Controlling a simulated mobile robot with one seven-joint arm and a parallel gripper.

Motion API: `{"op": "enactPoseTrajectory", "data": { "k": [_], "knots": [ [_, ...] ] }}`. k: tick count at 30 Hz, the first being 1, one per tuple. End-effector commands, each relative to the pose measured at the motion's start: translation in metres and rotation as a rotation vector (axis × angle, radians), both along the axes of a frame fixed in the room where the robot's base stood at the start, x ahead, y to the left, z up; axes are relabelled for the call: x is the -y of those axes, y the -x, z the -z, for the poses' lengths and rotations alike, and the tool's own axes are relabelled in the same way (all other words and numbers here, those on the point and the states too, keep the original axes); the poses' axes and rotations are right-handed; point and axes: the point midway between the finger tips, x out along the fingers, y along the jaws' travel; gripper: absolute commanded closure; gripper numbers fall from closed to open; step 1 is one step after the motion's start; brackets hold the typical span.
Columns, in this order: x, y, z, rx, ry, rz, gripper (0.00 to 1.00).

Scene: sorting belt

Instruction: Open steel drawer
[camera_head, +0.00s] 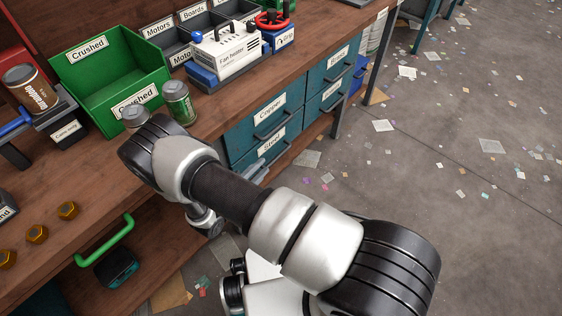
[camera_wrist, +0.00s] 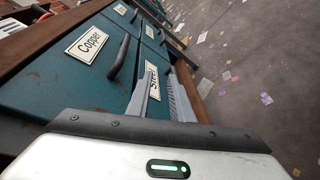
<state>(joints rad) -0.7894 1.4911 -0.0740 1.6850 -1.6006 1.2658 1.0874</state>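The steel drawer (camera_head: 288,136) is the lower left teal drawer under the bench, below the copper drawer (camera_head: 250,128), and looks shut. In the head view, my arm hides most of the gripper.
Two more teal drawers (camera_head: 325,88) sit to the right. On the bench stand a green "Crushed" bin (camera_head: 120,75), a fan heater (camera_head: 225,50) and a green can (camera_head: 180,102). The floor (camera_head: 430,170) is open, with scattered scraps.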

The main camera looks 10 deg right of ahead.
Motion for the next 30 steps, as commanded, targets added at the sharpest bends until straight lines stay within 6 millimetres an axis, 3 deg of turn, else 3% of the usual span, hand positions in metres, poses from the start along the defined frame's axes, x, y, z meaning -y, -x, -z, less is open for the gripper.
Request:
{"op": "enactPoseTrajectory", "data": {
  "k": [1, 3, 6, 14, 30],
  "knots": [
    [-0.003, 0.006, 0.032, -0.006, 0.020, -0.056, 0.80],
    [-0.008, 0.012, 0.054, -0.009, 0.031, -0.114, 0.80],
    [-0.011, 0.016, 0.072, -0.011, 0.038, -0.160, 0.80],
    [0.001, 0.000, 0.083, -0.010, 0.039, -0.174, 0.80],
    [0.066, -0.092, 0.108, -0.010, 0.040, -0.171, 0.80]
  ]
}}
